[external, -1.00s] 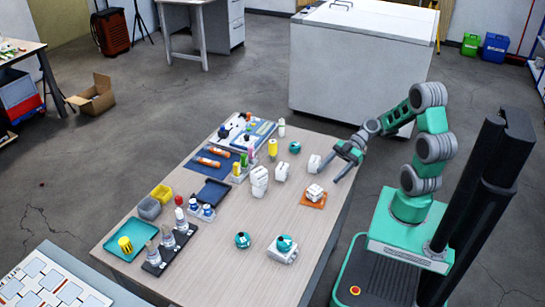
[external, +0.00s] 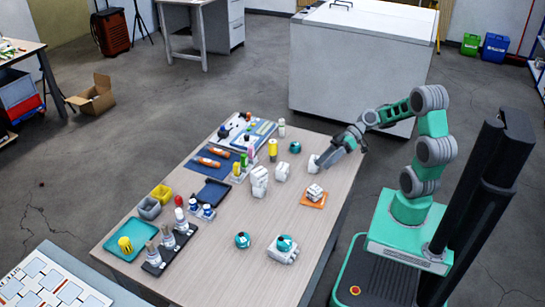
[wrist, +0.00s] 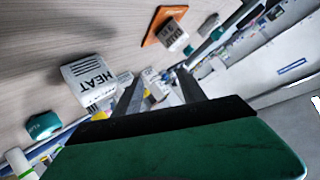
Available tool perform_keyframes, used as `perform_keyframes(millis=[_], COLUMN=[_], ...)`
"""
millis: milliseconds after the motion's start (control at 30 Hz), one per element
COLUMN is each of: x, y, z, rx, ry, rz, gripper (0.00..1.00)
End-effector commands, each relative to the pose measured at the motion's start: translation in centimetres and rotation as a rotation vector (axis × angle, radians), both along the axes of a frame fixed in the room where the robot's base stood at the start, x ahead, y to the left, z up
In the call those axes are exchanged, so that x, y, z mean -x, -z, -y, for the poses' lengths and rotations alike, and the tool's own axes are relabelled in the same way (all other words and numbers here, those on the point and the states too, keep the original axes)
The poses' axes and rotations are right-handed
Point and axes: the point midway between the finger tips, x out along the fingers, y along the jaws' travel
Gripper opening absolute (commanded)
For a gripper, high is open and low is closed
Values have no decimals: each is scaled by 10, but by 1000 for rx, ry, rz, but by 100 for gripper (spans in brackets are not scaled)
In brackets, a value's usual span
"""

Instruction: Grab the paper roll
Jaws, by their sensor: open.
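No thing on the table shows clearly as a paper roll. A white block-like item (external: 313,163) sits by the table's right edge; in the wrist view it is the item printed "HEAT" (wrist: 88,78), left of the fingers. A round teal item (external: 295,147) lies behind it and also shows in the wrist view (wrist: 43,125). Two white items (external: 282,172) (external: 259,182) stand further left. My gripper (external: 324,165) is open and empty, its fingers pointing down-left close to the white item. In the wrist view, its fingertips (wrist: 161,80) have smaller, distant items between them.
A white item sits on an orange mat (external: 324,203) at the right edge. A teal item (external: 242,240) and a white item with teal on top (external: 281,257) lie nearer the front. Trays and bottles crowd the left side. The front middle of the table (external: 205,270) is clear.

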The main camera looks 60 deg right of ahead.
Motion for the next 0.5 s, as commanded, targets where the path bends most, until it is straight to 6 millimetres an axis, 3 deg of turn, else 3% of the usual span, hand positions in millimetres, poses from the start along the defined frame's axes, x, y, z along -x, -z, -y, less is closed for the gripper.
perform_keyframes(millis=[267,367,500], x=[-50,-79,-131], y=[-28,-40,-46], z=[43,65,111], rx=[-344,-602,-1124], ry=[471,669,894], rz=[-540,-754,-1059], gripper=[48,48,48])
